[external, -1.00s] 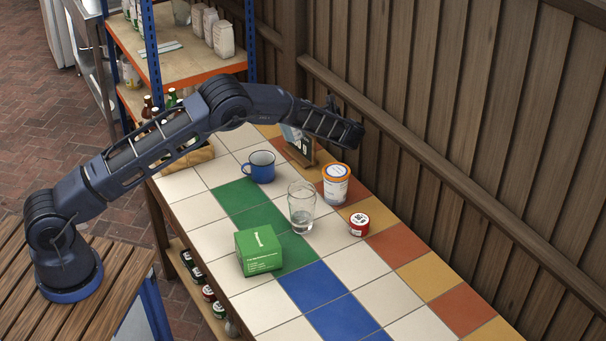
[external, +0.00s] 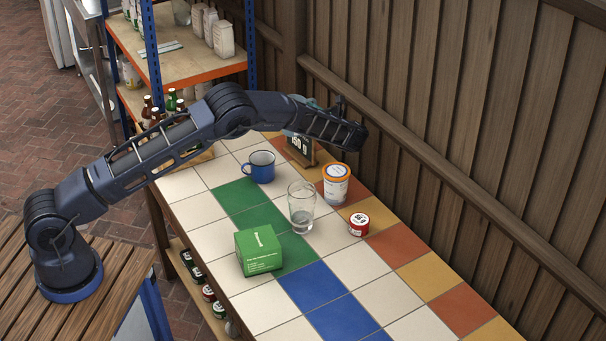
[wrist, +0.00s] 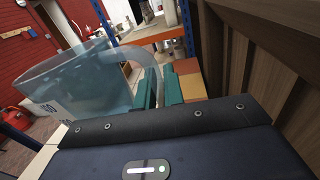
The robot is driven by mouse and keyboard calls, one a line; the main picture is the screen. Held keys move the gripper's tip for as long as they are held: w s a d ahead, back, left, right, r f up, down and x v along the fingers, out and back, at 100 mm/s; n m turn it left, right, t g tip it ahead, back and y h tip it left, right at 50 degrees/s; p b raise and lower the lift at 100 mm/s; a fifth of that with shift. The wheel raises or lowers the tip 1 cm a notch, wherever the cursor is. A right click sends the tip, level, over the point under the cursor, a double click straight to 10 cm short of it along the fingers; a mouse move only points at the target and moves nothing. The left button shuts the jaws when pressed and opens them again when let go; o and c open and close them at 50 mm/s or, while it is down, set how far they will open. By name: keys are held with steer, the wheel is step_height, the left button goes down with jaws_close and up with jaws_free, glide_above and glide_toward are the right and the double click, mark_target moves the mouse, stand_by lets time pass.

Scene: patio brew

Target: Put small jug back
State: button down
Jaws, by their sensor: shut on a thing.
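The small jug (wrist: 75,85) is clear, bluish plastic with printed marks, and fills the left of the wrist view. My gripper (wrist: 160,88) has two green fingers, shut on the jug's curved handle. The jug's body hangs to the left of the fingers. In the external view my wrist (external: 335,128) is over the far end of the tiled table, near the fence. There the jug is almost wholly hidden behind my arm. I cannot make out its contents.
A small dark stand with a white-lettered face (external: 300,146) is below my wrist. Shelving (external: 195,66) rises behind; a fence (external: 440,120) bounds the right.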

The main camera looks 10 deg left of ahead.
steer(key=shift+s+d, duration=0.1)
steer(key=s+d+r+m+t+h, duration=0.1)
steer(key=s+d+m+t+h, duration=0.2)
steer(key=s+d, duration=0.9)
steer(key=s+d+r+m+t+h, duration=0.15)
steer(key=s+d+h, duration=0.25)
steer(key=s, duration=1.5)
steer(key=s+d+r+m+t+h, duration=0.3)
steer(key=s+d, duration=0.5)
steer(key=s, duration=0.8)
steer(key=shift+m+g+h, duration=0.35)
steer(key=shift+g+h, duration=0.05)
steer(key=shift+g, duration=0.05)
steer(key=f, duration=2)
steer(key=shift+w+f, duration=0.1)
steer(key=shift+w, duration=0.2)
steer(key=shift+f, duration=0.1)
steer(key=c, duration=1.9)
jaws_free()
steer(key=o, duration=0.4)
